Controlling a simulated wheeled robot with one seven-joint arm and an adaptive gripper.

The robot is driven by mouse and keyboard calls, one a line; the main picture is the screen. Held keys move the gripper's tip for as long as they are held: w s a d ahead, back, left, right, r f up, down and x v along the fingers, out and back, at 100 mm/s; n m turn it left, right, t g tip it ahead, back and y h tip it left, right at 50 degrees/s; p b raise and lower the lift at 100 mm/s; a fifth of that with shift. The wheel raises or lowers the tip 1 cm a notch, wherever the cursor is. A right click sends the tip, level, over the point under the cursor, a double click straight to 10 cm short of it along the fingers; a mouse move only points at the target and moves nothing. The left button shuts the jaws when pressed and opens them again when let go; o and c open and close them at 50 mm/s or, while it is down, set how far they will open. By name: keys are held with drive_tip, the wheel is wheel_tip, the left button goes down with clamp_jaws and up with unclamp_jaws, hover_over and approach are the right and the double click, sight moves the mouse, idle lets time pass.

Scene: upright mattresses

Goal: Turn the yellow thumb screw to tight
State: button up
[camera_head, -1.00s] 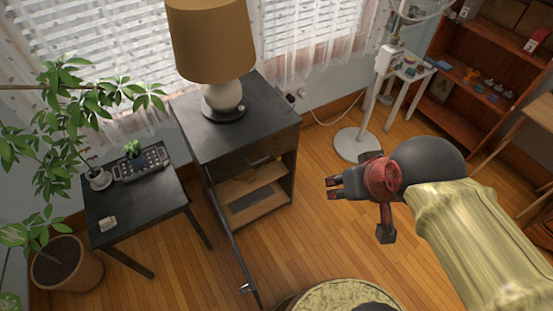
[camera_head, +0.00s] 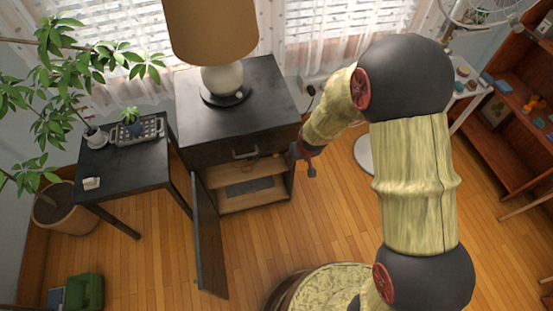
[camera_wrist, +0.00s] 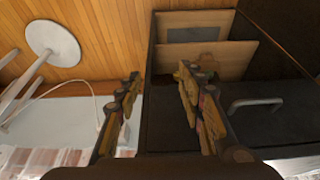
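I cannot clearly make out the yellow thumb screw in either view. The side edge of the dark cabinet (camera_wrist: 165,125) lies behind the gap. In the head view my gripper (camera_head: 298,152) is at the cabinet's right front edge, small and partly hidden by my arm. The cabinet (camera_head: 200,125) has a drawer above an open compartment.
The cabinet door (camera_head: 207,240) hangs open to the front. A lamp (camera_head: 222,85) stands on the cabinet. A black side table (camera_head: 120,170) is left of it, with a potted plant beside it. A fan stand's round base (camera_wrist: 52,42) is near. The front floor has free room.

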drive_tip(key=s+a+f+n, duration=0.1)
drive_tip(key=a+f, duration=0.1)
drive_tip(key=f, duration=0.9)
drive_tip(key=s+a+f, duration=0.1)
drive_tip(key=f, duration=0.9)
drive_tip(key=n+t+y+b, duration=0.2)
drive_tip(key=n+t+y, duration=0.15)
drive_tip(key=t, duration=1.05)
approach(276, 156)
drive_tip(key=x, duration=0.2)
drive_tip(key=shift+m, duration=0.25)
drive_tip(key=b+x, duration=0.2)
drive_tip(key=x, duration=0.5)
drive_tip(key=shift+w+f, duration=0.1)
drive_tip(key=shift+c, duration=0.2)
clamp_jaws()
